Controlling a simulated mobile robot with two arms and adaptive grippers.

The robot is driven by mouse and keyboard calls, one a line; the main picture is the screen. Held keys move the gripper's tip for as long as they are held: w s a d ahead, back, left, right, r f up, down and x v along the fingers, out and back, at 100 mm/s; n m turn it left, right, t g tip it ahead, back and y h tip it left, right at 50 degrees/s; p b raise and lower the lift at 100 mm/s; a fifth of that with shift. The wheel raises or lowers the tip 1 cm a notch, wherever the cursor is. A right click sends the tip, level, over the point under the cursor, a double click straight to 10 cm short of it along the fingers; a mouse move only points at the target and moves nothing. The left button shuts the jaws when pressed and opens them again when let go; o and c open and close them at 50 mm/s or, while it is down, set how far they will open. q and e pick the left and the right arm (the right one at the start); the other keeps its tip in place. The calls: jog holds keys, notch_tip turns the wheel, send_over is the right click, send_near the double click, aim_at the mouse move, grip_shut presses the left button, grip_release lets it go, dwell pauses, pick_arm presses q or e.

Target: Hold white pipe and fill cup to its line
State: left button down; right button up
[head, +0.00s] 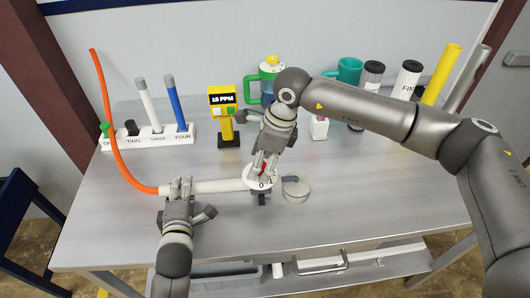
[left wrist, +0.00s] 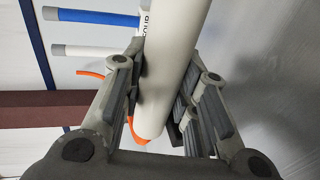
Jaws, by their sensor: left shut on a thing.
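The white pipe (head: 215,186) lies level above the table, its left end against the orange hose (head: 105,95) and its right end at a round white dial (head: 258,184) marked 0, with a red part on it. My left gripper (head: 180,187) is shut on the white pipe near the hose end. The left wrist view shows the pipe (left wrist: 178,60) between both fingers. My right gripper (head: 265,166) points down at the dial's red part; whether its fingers close on it is unclear. A small clear round cup (head: 296,189) stands right of the dial; its line and level are not readable.
A white rack (head: 165,138) holding white and blue tubes stands back left. A yellow meter (head: 222,100) reads 15 PPM. A green-handled jug (head: 268,72), a teal mug (head: 349,70) and several cylinders stand at the back. The front right tabletop is clear.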

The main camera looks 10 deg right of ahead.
jog(key=shift+f, duration=0.15)
grip_shut()
dwell(0.5)
